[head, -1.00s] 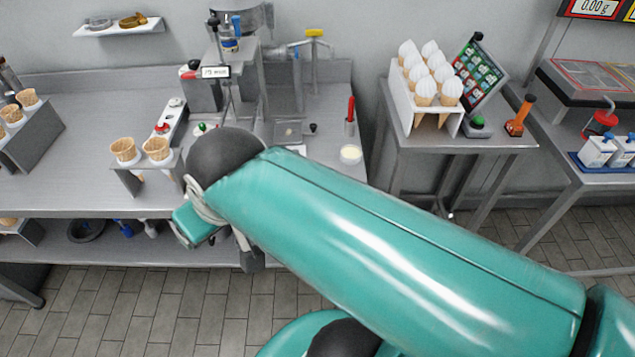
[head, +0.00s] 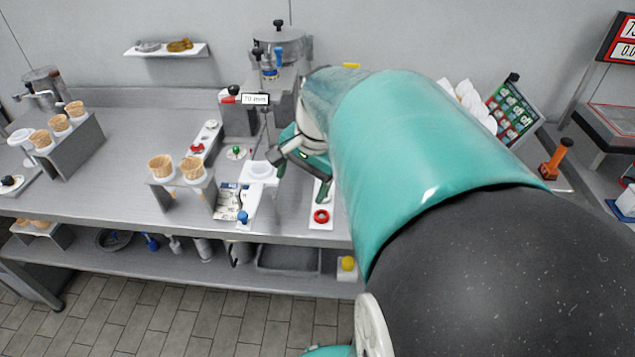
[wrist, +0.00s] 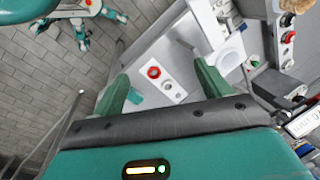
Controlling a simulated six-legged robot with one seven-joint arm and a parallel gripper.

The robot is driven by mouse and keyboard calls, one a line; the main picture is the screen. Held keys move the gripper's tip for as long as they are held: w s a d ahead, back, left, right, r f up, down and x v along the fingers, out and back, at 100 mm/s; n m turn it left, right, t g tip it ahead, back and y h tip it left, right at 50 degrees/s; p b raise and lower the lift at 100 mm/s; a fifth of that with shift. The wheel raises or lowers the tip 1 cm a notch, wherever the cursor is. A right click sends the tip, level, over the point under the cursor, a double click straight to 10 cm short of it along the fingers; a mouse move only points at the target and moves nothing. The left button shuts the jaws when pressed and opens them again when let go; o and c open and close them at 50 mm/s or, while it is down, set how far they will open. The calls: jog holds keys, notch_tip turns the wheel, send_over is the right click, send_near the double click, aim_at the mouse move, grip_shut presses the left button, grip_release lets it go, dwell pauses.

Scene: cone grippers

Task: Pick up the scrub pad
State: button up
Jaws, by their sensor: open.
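A small flat teal-green piece (wrist: 135,97), which looks like the scrub pad, shows in the wrist view just inside my left finger, near the counter's front edge. It is small and partly covered, so I cannot be sure of it. I do not make it out in the head view, where my arm covers that part of the counter. My gripper (wrist: 161,68) is open and empty, its fingers wide apart above the counter. It also shows in the head view (head: 280,160), pointing down over the counter.
A white board with a red ring (wrist: 153,72) lies beside the teal piece. A white dispenser (head: 256,185) stands left of my gripper, with a cone stand (head: 183,182) farther left. A machine with a 70 mm display (head: 256,99) stands behind. The counter's front edge is close.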

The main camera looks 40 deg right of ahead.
jog(key=s+d+f+m+y, duration=0.1)
jog(key=s+d+f+m, duration=0.25)
jog(key=d+m, duration=0.45)
jog(key=s+d+f+m+y, duration=0.1)
jog(key=s+d+f+m, duration=0.3)
jog(key=d, duration=0.9)
jog(key=shift+m+t, duration=0.4)
jog(key=x, duration=0.7)
jog(key=shift+w+a+f, duration=0.2)
jog(key=shift+w+a, duration=0.1)
jog(key=shift+w, duration=0.25)
jog(key=x, duration=0.5)
jog(key=shift+s+f, duration=0.15)
jog(key=shift+f, duration=0.25)
jog(key=shift+c, duration=0.5)
jog(key=c, duration=0.9)
